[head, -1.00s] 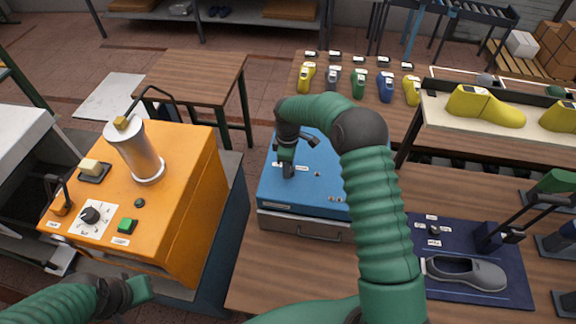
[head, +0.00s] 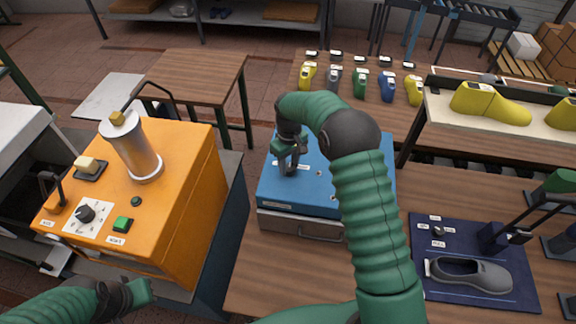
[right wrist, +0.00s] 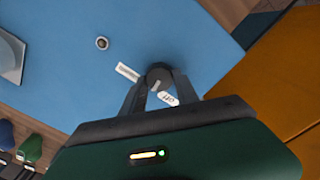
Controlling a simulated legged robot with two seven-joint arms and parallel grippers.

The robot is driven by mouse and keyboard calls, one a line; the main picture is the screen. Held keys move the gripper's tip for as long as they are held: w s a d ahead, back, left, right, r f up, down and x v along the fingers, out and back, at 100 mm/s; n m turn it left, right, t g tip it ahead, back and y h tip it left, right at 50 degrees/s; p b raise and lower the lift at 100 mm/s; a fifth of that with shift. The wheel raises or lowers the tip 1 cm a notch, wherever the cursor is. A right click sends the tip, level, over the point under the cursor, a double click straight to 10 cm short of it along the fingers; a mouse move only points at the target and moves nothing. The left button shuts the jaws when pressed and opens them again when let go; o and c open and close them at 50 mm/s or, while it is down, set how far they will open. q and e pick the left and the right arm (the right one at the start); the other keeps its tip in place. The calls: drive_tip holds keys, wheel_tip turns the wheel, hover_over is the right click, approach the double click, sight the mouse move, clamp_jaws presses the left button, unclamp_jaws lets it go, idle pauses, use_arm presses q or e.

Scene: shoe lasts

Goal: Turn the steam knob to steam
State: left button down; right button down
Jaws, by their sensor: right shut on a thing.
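The blue box (head: 350,180) stands on the wooden table in the middle of the head view. My right gripper (head: 287,172) points down at the left part of its top. In the right wrist view my right gripper (right wrist: 157,92) is shut on a dark round knob (right wrist: 158,73). A label reading OFF (right wrist: 168,98) and another white label (right wrist: 127,72) lie beside the knob. The fingers cover the knob in the head view, and I cannot read its setting. My left gripper (head: 142,292) is low at the left, away from the box; its fingers are unclear.
An orange machine (head: 185,200) with a black dial knob (head: 85,213), a green button (head: 122,224) and a metal cylinder (head: 132,150) stands at the left. A dark blue mat (head: 425,285) with a grey shoe (head: 470,273) lies at the right. Bare tabletop lies in front of the box.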

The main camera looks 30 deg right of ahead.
sight(289, 167)
drive_tip(key=m, duration=0.5)
drive_tip(key=shift+s+f+m+b, duration=0.1)
drive_tip(key=shift+s+m+b, duration=0.05)
drive_tip(key=shift+m+b, duration=0.2)
drive_tip(key=shift+m, duration=2.15)
drive_tip(key=shift+s+f, duration=0.1)
drive_tip(key=c, duration=0.9)
unclamp_jaws()
drive_tip(key=shift+r, duration=0.2)
drive_tip(key=shift+w+r+b, duration=0.2)
drive_tip(key=shift+r+b, duration=0.1)
drive_tip(key=shift+r, duration=0.05)
wheel_tip(289, 167, up, 16)
drive_tip(key=shift+f+b, duration=0.1)
drive_tip(key=shift+b, duration=1.15)
